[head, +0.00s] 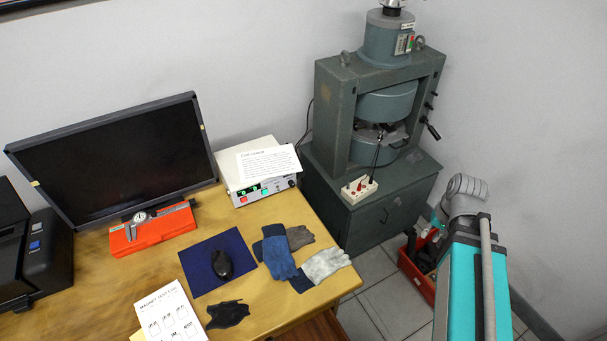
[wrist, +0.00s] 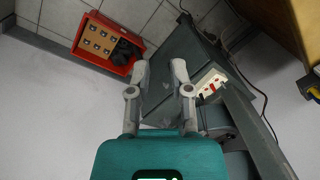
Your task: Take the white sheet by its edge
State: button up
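Two white sheets show in the head view. One printed sheet (head: 268,163) lies on top of the white instrument box (head: 262,194), with its right side near the box's far right end. The other, a printed log sheet (head: 170,318), lies on the desk at the lower left, cut off by the picture's bottom edge. In the wrist view my gripper (wrist: 159,68) is open, its two grey fingers apart with nothing between them. It is out to the right of the desk, away from both sheets. Neither sheet shows clearly in the wrist view.
The green-grey magnet press (head: 335,120) stands between my arm and the instrument box, with a small switch box (head: 359,187) on its base. A red crate (head: 416,277) is on the floor. The desk holds a monitor (head: 118,160), gloves (head: 278,257) and a mouse (head: 222,264).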

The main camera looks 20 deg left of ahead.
jog(key=w+a+f+y+b, duration=0.1)
jog(key=w+a+y+b, duration=0.4)
jog(key=a, duration=0.6)
jog(key=w+a+f+g+y+b, duration=0.1)
jog(key=w+a+y+b, duration=0.4)
jog(key=a+b, duration=0.5)
jog(key=w+a+f+y+b, duration=0.3)
jog(key=w+a+y+b, duration=0.2)
jog(key=a, duration=0.7)
jog(key=shift+w+n+y+b, duration=0.35)
jog(key=shift+y+b, duration=0.45)
jog(key=shift+b, duration=0.45)
jog(key=shift+a, duration=0.2)
jog(key=shift+s+a, duration=0.2)
jog(key=shift+a, duration=2.2)
jog(key=shift+s+a, duration=0.15)
jog(key=shift+a, duration=2.2)
jog(key=shift+c, duration=0.3)
